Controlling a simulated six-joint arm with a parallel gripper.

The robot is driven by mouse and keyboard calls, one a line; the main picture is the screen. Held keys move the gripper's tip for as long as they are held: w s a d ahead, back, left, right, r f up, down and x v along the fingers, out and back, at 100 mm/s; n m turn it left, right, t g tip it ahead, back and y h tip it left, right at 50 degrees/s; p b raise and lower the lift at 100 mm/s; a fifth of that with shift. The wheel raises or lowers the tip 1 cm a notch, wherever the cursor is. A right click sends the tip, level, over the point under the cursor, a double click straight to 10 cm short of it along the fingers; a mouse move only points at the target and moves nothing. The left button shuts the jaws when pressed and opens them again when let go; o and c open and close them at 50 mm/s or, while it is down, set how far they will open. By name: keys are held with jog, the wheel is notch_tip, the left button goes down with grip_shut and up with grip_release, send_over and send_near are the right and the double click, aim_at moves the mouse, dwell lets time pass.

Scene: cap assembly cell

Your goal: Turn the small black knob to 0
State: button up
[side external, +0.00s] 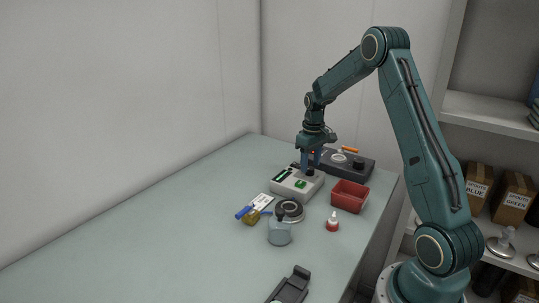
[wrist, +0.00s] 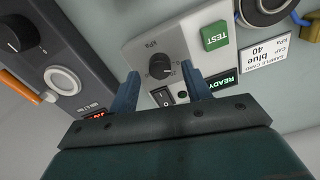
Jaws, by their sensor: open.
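A small black knob (wrist: 159,67) sits on a light grey tester box (wrist: 140,50), beside a kPa mark with a dial scale around it. In the side view the tester box (side external: 286,187) stands on the table under my gripper. My gripper (wrist: 160,69) is open, with one blue finger on each side of the knob. Whether the fingers touch it I cannot tell. The knob's pointer setting is too small to read. The box also carries a green TEST button (wrist: 215,36), a READY display (wrist: 222,81) and a black rocker switch (wrist: 163,97).
A dark box (side external: 364,172) with a larger black knob (wrist: 20,33) stands beside the tester. The table's left side is clear.

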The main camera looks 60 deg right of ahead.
aim_at(310, 168)
notch_tip(310, 168, up, 12)
jog(key=shift+r, duration=0.15)
dwell(0.4)
jog(key=s+a+r+n+t, duration=0.1)
jog(key=s+a+r, duration=0.3)
jog(key=a, duration=0.5)
jog(key=s+a+r+t, duration=0.1)
jog(key=s+a+r, duration=0.2)
jog(key=a+r, duration=0.35)
jog(key=s+a+f+n+t, duration=0.1)
jog(key=s+a+f+t, duration=0.2)
jog(key=s+a, duration=1.1)
jog(key=shift+s+f+t, duration=0.3)
jog(key=shift+s+f, duration=0.25)
